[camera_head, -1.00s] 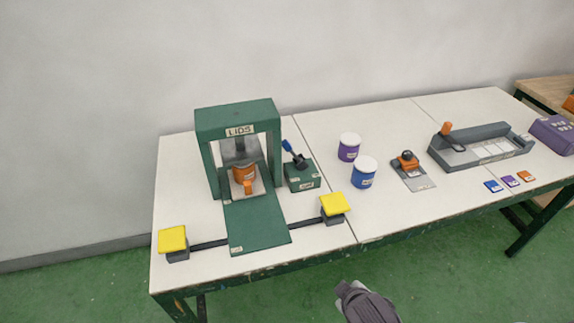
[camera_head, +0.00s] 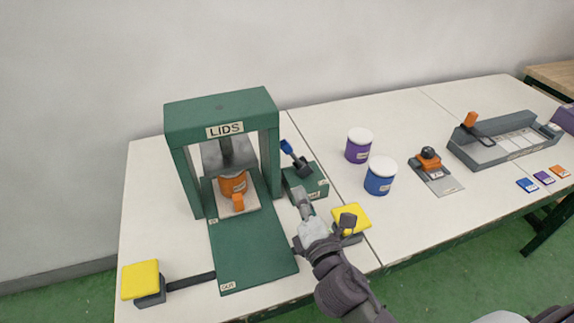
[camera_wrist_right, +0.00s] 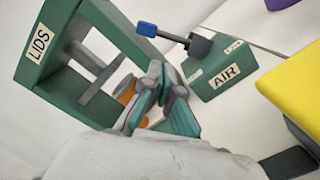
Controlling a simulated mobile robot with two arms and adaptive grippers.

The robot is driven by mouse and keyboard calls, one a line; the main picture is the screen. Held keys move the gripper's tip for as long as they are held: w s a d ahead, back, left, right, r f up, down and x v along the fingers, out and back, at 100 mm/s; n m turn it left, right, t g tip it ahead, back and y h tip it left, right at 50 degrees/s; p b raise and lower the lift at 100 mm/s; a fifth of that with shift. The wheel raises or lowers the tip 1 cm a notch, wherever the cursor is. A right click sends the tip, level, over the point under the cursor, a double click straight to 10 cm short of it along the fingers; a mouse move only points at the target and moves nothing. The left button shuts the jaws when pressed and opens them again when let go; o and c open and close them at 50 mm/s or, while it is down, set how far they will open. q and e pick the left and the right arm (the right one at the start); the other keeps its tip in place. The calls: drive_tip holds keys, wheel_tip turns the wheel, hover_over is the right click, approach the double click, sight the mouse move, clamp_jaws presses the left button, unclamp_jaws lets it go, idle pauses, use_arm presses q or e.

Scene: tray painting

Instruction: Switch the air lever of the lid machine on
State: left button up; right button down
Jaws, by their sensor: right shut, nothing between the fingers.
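The lid machine (camera_head: 222,115) is a green press frame marked LIDS, on the left of the table. Beside its right post stands the green air box (camera_head: 310,188), labelled AIR in the wrist view (camera_wrist_right: 222,76). Its air lever (camera_head: 287,147) has a blue tip and a dark stem, tilted up and to the left; it also shows in the wrist view (camera_wrist_right: 147,29). My right gripper (camera_head: 302,192) is shut and empty, just in front of the box; its fingertips (camera_wrist_right: 160,78) are below the lever in the wrist view, apart from it. My left gripper is out of view.
An orange cup (camera_head: 233,186) sits in the press. Yellow pads (camera_head: 140,279) and (camera_head: 352,216) flank the green front plate (camera_head: 250,250); my right arm partly covers the right pad. Purple (camera_head: 358,150) and blue (camera_head: 380,180) white-lidded cans stand right of the box.

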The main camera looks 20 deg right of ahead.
approach(293, 153)
drive_tip(key=w+a+f, duration=0.1)
drive_tip(key=w+a, duration=0.1)
drive_tip(key=w, duration=0.5)
drive_tip(key=shift+w+f, duration=0.2)
drive_tip(key=shift+w, duration=0.2)
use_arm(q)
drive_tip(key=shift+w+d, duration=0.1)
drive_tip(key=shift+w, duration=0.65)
